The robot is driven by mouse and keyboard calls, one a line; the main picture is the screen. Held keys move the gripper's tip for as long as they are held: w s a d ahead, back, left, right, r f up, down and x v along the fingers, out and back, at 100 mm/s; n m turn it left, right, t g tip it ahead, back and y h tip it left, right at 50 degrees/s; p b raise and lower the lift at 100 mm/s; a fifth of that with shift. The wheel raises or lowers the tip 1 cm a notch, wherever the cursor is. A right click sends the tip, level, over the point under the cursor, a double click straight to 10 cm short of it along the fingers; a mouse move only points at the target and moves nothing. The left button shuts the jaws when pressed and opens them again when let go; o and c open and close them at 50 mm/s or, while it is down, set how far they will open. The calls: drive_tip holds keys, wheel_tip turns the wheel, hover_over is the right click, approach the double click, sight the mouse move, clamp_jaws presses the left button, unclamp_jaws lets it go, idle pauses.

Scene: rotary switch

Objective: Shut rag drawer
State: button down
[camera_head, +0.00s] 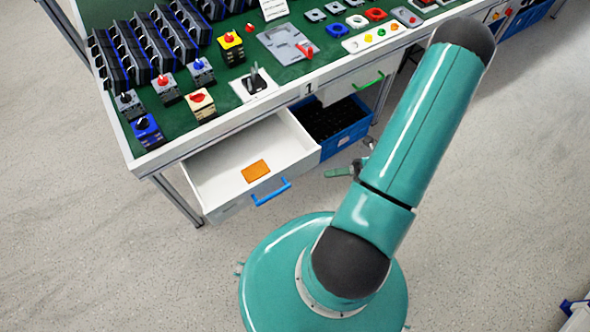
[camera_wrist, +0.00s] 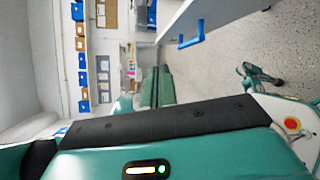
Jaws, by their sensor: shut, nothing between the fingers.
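The rag drawer (camera_head: 218,172) is a white drawer under the workbench, pulled well out in the head view. An orange rag (camera_head: 256,171) lies flat on its floor. Its front carries a blue handle (camera_head: 271,192), and this handle also shows near the top of the wrist view (camera_wrist: 191,28). My gripper (camera_wrist: 157,87) shows in the wrist view as two teal fingers side by side, shut and empty. It is apart from the handle. In the head view my arm hides most or all of the gripper.
A blue bin drawer (camera_head: 345,138) sits right of the open drawer, and a drawer with a green handle (camera_head: 368,82) is farther right. The green bench top (camera_head: 240,98) holds several switches and parts. Bare speckled floor (camera_head: 90,250) lies left and in front.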

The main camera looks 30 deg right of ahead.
wheel_tip(320, 180, down, 6)
drive_tip(key=s+m+t+h, duration=0.2)
drive_tip(key=s+m+t, duration=0.1)
drive_tip(key=m+t, duration=0.3)
drive_tip(key=m, duration=0.1)
approach(284, 170)
drive_tip(key=shift+g, duration=0.4)
drive_tip(key=x, duration=0.5)
drive_tip(key=shift+w+a+r, duration=0.1)
drive_tip(key=shift+a+r, duration=0.1)
drive_tip(key=shift+r, duration=0.1)
drive_tip(key=shift+w, duration=0.3)
drive_tip(key=w, duration=1.6)
drive_tip(key=shift+w, duration=0.35)
drive_tip(key=shift+s, duration=0.1)
